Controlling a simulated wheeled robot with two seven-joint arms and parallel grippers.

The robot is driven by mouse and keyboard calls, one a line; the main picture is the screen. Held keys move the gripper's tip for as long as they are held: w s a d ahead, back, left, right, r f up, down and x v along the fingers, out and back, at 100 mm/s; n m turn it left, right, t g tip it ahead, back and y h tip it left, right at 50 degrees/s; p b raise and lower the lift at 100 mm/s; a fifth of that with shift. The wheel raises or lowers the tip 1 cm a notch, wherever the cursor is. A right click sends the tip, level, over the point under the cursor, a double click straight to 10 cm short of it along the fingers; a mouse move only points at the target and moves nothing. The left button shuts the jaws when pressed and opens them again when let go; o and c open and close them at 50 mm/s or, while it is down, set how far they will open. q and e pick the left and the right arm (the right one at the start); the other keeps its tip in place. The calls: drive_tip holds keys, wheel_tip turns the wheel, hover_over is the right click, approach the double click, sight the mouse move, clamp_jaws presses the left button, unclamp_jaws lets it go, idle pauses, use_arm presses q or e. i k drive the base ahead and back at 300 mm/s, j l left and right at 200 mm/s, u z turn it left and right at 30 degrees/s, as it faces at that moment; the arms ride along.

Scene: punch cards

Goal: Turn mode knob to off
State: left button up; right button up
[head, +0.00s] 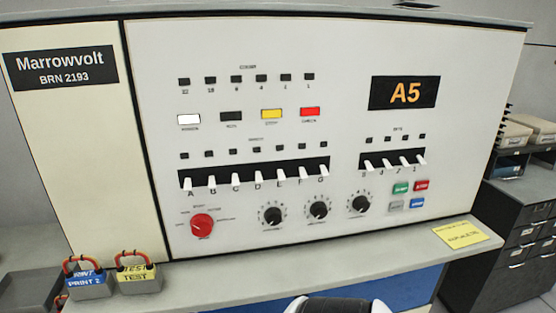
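The mode knob appears to be the red round knob (202,225) at the lower left of the white panel of the Marrowvolt machine (350,60). Small labels stand around it, but they are too small to read, and I cannot tell which one its pointer faces. Neither gripper shows in the head view. A white and black rounded part at the bottom edge appears to be mine, and no fingers show on it.
Three black dials (318,211) sit right of the red knob, below a row of white switches (257,175). A grey ledge (230,272) runs below the panel. Padlock-like blocks labelled PRINT (87,285) and TEST (137,279) and a yellow note (461,235) lie on it.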

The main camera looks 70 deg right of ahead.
sight(200, 224)
drive_tip(key=z, duration=2.8)
